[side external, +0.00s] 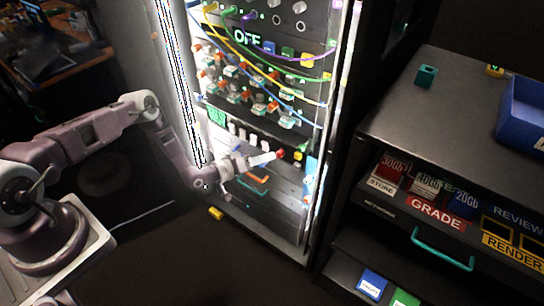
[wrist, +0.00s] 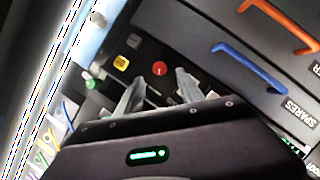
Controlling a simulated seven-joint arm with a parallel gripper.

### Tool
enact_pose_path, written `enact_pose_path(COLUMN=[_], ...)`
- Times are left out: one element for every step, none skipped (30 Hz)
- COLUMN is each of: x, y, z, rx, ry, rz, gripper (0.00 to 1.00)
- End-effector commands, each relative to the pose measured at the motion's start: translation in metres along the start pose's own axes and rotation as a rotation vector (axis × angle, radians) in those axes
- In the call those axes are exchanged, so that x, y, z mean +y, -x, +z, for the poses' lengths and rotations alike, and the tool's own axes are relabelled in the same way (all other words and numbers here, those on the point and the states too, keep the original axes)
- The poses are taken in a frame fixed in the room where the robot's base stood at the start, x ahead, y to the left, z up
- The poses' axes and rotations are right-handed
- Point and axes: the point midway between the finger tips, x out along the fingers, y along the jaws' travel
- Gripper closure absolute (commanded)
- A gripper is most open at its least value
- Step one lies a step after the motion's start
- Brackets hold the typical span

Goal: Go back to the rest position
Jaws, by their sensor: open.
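My gripper (side external: 278,154) is at the lower part of the lit panel rack (side external: 284,60), close to a red round knob or ball. In the wrist view my gripper (wrist: 160,82) has its two grey fingers spread apart with nothing between them. The red round part (wrist: 159,68) shows just beyond the fingertips, on a dark panel face. I cannot tell whether a finger touches it. A yellow square button (wrist: 121,63) sits to its left.
Below the panel are drawers with an orange handle (wrist: 280,20) and a blue handle (wrist: 250,66). Cables hang across the upper rack. A dark shelf unit (side external: 400,125) with a blue bin (side external: 522,110) stands on the right. A yellow block (side external: 216,213) lies low by the rack.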

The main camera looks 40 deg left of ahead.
Motion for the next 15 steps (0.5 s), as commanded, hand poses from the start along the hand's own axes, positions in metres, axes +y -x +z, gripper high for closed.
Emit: enact_pose_path(x=[-0.001,-0.001,0.0,0.0,0.0,0.0,0.0,0.0,0.0,0.0,0.0,0.0,0.001,0.004,0.014], y=[0.008,0.012,0.017,0.019,0.021,0.022,0.022,0.022,0.022,0.022,0.022,0.022,0.022,0.021,0.018], z=[0.0,0.0,-0.001,-0.001,-0.001,-0.001,-0.001,-0.001,-0.001,-0.001,-0.001,-0.001,-0.001,-0.001,-0.003], rx=[0.0,-0.001,0.0,0.001,0.001,0.002,0.001,0.001,0.001,0.001,0.001,0.001,0.0,-0.005,-0.02], ry=[0.002,0.001,0.001,0.001,0.001,0.0,0.0,-0.001,-0.001,-0.001,-0.001,-0.001,-0.002,-0.009,-0.029], rz=[-0.002,-0.002,-0.001,0.0,0.0,0.0,0.0,0.0,0.0,0.0,0.0,0.0,0.001,0.004,0.014], gripper=[0.55,0.55,0.55,0.55,0.55,0.55,0.55,0.55,0.55,0.55,0.55,0.55,0.55,0.55,0.55])
